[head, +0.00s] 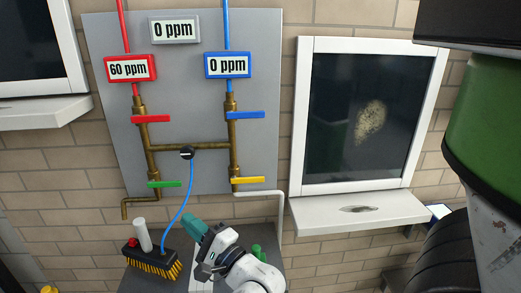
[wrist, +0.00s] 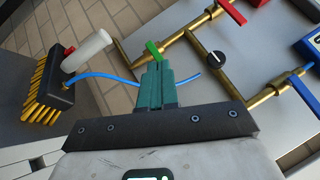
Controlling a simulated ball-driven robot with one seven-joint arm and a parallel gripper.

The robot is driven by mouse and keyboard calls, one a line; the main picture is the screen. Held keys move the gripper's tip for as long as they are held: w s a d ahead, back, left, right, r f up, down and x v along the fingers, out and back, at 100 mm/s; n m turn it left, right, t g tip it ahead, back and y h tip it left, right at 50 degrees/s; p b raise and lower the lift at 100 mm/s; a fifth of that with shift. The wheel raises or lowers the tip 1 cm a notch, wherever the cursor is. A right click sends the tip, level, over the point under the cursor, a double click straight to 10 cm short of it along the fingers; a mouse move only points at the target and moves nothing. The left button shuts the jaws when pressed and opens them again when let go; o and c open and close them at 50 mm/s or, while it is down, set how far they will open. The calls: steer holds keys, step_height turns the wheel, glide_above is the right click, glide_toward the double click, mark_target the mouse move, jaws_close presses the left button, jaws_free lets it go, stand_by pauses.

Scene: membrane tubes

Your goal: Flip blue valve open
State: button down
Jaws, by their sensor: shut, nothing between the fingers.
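The blue valve handle (head: 246,115) sits on the right brass pipe of the grey panel in the head view. It lies level, crosswise to the upright pipe, below the blue "0 ppm" display (head: 228,65). In the wrist view the blue handle (wrist: 304,88) shows at the right edge. My gripper (head: 192,226) has teal fingers, pressed together with nothing between them. It is below and to the left of the blue handle, well apart from it. In the wrist view my gripper (wrist: 154,68) points toward the panel, and its tips overlap the green handle in the picture.
Red (head: 150,119), green (head: 166,184) and yellow (head: 248,180) handles also lie level on the brass pipes. A brush (head: 152,262) stands lower left. A window sill (head: 355,211) juts out at right.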

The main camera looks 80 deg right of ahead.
mark_target(246, 115)
steer(key=s+d+r+m+g+h+b, duration=0.1)
steer(key=s+d+m+g+h, duration=0.2)
steer(key=m+h, duration=0.3)
steer(key=s+d+r+m+g+h+b, duration=0.1)
steer(key=s+d+r+m+g+h, duration=0.1)
steer(key=m, duration=0.7)
steer(key=s+d+r+m+g+h+b, duration=0.1)
steer(key=s+d+r+m+g+h, duration=0.1)
steer(key=s+d+m+g+h, duration=0.3)
steer(key=s+d+m+h, duration=0.1)
steer(key=s+m+h, duration=0.2)
steer(key=s+h, duration=0.1)
steer(key=shift+r+m+h, duration=0.25)
steer(key=shift+m+h, duration=0.05)
steer(key=a+r+p+x, duration=0.1)
steer(key=r+p+x, duration=0.1)
steer(key=p+x, duration=0.5)
steer(key=shift+s+r+p+x, duration=0.25)
steer(key=shift+p+x, duration=0.15)
steer(key=shift+x, duration=2.15)
